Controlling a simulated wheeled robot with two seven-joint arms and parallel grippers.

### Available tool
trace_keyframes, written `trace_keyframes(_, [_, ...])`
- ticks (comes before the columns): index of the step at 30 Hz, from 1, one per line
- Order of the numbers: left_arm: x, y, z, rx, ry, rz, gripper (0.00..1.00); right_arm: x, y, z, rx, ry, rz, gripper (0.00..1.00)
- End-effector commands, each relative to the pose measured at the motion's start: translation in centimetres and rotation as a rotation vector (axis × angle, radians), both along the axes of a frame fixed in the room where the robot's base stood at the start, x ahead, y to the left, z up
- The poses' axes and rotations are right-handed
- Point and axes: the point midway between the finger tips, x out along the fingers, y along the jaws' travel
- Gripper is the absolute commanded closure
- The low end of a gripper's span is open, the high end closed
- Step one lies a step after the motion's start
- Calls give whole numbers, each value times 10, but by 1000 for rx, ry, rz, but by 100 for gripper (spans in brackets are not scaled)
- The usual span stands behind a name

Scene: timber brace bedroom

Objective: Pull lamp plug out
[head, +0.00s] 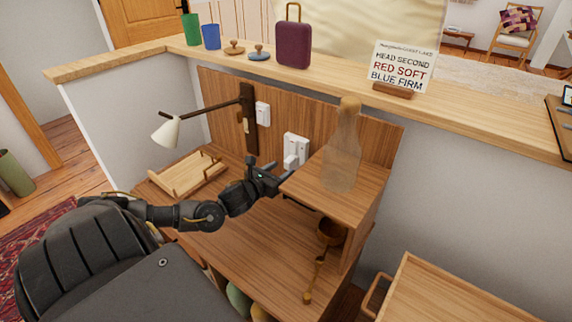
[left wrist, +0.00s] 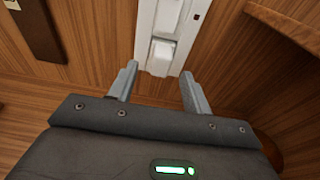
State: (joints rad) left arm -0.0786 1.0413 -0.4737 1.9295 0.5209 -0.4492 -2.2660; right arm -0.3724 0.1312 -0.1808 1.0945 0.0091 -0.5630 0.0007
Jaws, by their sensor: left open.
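The white lamp plug (head: 290,162) sits in a white wall socket (head: 297,143) on the wooden back panel. In the left wrist view the plug (left wrist: 161,58) shows at the lower end of the socket plate (left wrist: 168,17). My left gripper (head: 279,174) is open and empty, just in front of and slightly below the plug. Its two fingertips (left wrist: 158,76) stand on either side of the plug's lower end, with no visible contact. The lamp (head: 167,131) has a white shade on a dark arm fixed to a dark wall post. My right gripper is not in view.
A wooden shelf (head: 325,196) with a tall translucent bottle (head: 343,150) stands right of the gripper. A wooden tray (head: 187,176) lies on the desk to the left. A white switch (head: 262,113) is beside the lamp post.

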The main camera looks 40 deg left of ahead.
Motion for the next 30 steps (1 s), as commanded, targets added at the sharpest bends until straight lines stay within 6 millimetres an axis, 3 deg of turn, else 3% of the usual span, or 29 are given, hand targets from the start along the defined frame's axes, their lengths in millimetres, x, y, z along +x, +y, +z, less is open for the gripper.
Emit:
trace_keyframes(3, [20, 1, -2, -3, -2, 0, 51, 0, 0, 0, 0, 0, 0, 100])
trace_keyframes(9, [38, 3, -5, -2, -1, -2, 51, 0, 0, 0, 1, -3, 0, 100])
trace_keyframes(20, [43, 3, -7, -2, 1, -3, 51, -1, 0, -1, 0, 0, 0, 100])
trace_keyframes(30, [42, 3, -7, -2, 1, -3, 93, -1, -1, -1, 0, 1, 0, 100])
